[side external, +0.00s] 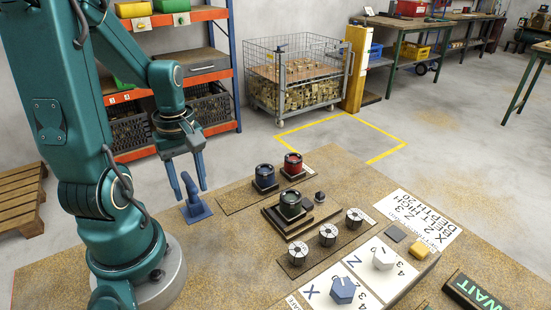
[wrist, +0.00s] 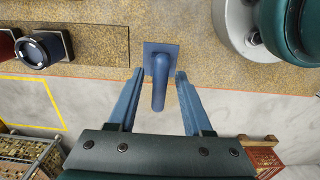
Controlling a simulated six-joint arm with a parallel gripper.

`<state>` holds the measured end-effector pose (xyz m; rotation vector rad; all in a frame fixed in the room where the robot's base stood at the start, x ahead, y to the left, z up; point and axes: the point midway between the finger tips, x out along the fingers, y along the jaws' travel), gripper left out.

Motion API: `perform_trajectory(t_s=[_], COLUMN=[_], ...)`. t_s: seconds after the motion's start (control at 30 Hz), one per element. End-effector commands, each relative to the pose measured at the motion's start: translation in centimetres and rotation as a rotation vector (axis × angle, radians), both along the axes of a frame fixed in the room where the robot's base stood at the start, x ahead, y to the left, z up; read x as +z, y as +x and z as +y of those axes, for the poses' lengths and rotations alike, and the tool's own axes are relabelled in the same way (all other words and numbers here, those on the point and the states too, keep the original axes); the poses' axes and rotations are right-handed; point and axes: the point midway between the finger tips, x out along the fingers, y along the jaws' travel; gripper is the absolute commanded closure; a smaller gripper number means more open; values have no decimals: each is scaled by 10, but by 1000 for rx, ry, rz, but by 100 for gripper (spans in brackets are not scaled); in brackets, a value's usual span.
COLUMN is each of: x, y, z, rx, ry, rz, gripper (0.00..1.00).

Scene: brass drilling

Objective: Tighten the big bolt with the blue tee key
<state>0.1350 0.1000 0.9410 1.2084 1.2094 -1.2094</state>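A blue upright piece with a square foot, which looks like the blue tee key (side external: 195,209), stands on the speckled table near my arm's base. In the wrist view the blue key (wrist: 159,92) rises between the two fingers. My gripper (side external: 190,191) points down over it with its blue fingers spread; it also shows in the wrist view (wrist: 159,72). A gap shows on each side of the key, and I see no grip on it. A dark green round-topped unit (side external: 291,204) sits on a stepped dark base to the right. I cannot tell which part is the big bolt.
A blue unit (side external: 265,177) and a red unit (side external: 293,165) stand behind the green one. Several silver round dials (side external: 328,234) stand in front of it. White panels with a white knob (side external: 384,258) and a blue knob (side external: 343,290) lie at the right front. The table's front left is clear.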

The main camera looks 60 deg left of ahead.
Motion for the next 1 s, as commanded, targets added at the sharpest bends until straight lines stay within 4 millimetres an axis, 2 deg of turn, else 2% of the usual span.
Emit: perform_trajectory(t_s=[0.03,0.1,0.13,0.57,1.0], x=[0,0,0,2,35], y=[0,0,0,1,1], z=[0,0,0,1,1], rx=[0,0,0,0,0], ry=[0,0,0,3,5], rz=[0,0,0,-3,-4], gripper=[65,92,100,100,100])
